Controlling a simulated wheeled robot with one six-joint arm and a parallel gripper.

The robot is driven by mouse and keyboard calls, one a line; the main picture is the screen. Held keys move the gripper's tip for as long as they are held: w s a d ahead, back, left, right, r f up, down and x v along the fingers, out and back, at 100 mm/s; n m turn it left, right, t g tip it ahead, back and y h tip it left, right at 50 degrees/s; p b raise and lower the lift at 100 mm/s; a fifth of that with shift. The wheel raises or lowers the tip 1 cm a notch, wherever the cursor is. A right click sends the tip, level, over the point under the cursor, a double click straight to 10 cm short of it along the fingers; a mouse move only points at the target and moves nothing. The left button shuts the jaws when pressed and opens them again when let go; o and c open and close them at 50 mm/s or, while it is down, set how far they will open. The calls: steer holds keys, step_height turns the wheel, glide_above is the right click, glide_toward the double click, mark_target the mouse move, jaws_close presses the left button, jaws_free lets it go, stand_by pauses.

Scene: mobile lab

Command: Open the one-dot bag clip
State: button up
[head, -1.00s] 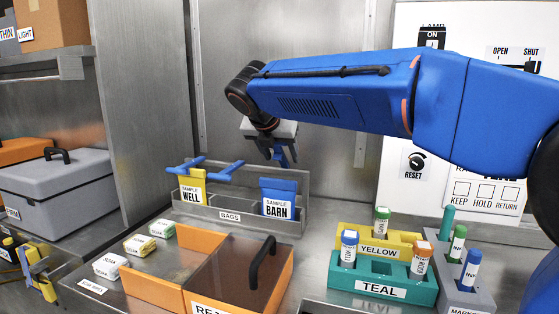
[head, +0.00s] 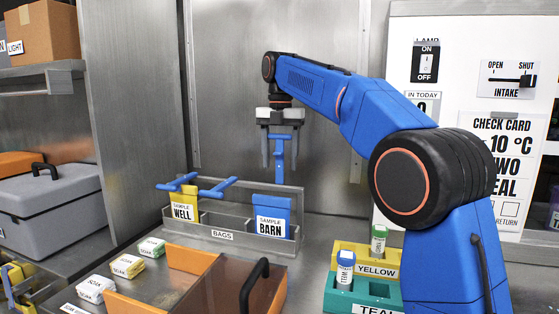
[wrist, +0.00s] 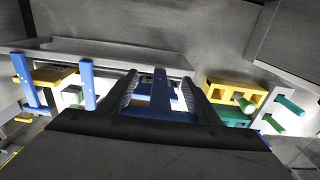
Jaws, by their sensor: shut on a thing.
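My gripper (head: 280,150) points down above the bag rack and is shut on a blue clip (head: 280,143). The clip hangs below the fingers and appears apart from the blue SAMPLE BARN bag (head: 272,218) beneath. In the wrist view the held blue clip (wrist: 160,84) shows between my two dark fingers. I cannot read a dot count on either clip.
The grey BAGS rack (head: 222,236) holds both bags, with an empty middle. An orange box (head: 195,262) with a dark lid and handle stands in front. Small labelled packs (head: 127,266) lie left. Yellow (head: 350,257) and teal (head: 376,289) tube racks stand right.

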steer(key=shift+w+d+f+g, duration=0.1)
steer(key=shift+w+g, duration=0.15)
steer(key=shift+g, duration=0.15)
steer(key=o, duration=1.5)
steer(key=shift+c, duration=0.2)
